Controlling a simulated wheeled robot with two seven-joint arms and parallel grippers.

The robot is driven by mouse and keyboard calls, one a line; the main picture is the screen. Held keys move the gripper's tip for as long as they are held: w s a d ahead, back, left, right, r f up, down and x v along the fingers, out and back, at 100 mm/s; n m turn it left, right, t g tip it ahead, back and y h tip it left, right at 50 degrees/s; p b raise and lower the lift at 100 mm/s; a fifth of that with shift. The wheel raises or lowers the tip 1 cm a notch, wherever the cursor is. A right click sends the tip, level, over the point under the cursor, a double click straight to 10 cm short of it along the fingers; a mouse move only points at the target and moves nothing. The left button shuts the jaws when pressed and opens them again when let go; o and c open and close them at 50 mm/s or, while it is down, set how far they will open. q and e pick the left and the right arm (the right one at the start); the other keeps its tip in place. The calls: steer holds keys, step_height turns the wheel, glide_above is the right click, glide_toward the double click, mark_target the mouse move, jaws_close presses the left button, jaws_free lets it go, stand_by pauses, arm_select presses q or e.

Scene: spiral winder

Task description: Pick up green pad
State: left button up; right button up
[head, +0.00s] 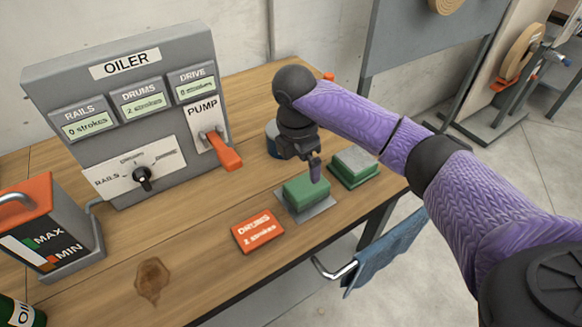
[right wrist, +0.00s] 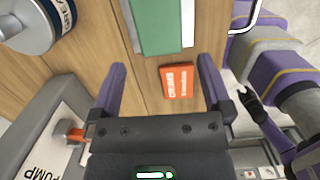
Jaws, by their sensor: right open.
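The green pad (head: 300,198) is a green block lying on a thin grey plate (head: 322,207) near the front edge of the wooden bench. My right gripper (head: 315,172) is over the pad, pointing down, its near finger overlapping the pad's far part in the head view. In the right wrist view the pad (right wrist: 160,25) shows at the top, beyond the open, empty fingers of my right gripper (right wrist: 161,66). Contact with the pad does not show. A black hand-like end on a purple arm (right wrist: 246,98) shows at the right; its jaw state is unclear.
A red DRUMS card (head: 257,232) lies left of the pad. A second green block with a grey top (head: 355,162) sits to the right. The oiler panel (head: 120,100) with its orange pump lever (head: 222,150) stands behind. A blue cloth (head: 385,250) hangs at the front.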

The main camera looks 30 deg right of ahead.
mark_target(307, 184)
steer(key=shift+w+a, duration=0.25)
steer(key=shift+w, duration=0.1)
steer(key=f+b, duration=0.1)
steer(key=f, duration=0.2)
steer(key=d+f+b, duration=0.1)
steer(key=f+b, duration=0.1)
steer(key=f, duration=0.1)
steer(key=d+f+b, duration=0.1)
steer(key=f, duration=0.3)
steer(key=shift+s, duration=0.25)
steer(key=shift+r, duration=0.2)
arm_select(q)
step_height(307, 184, down, 4)
steer(key=s+a, duration=0.2)
arm_select(e)
steer(key=shift+c, duration=1)
steer(key=c, duration=0.8)
steer(key=shift+o, duration=0.2)
steer(key=shift+r, duration=0.25)
step_height(307, 184, up, 9)
steer(key=p, duration=0.3)
steer(key=shift+w+r+p, duration=0.1)
steer(key=shift+r+p, duration=0.05)
steer(key=shift+p, duration=0.2)
arm_select(q)
steer(key=r, duration=0.1)
steer(key=w+d+r, duration=0.2)
steer(key=shift+r, duration=0.3)
arm_select(e)
steer(key=shift+r, duration=0.15)
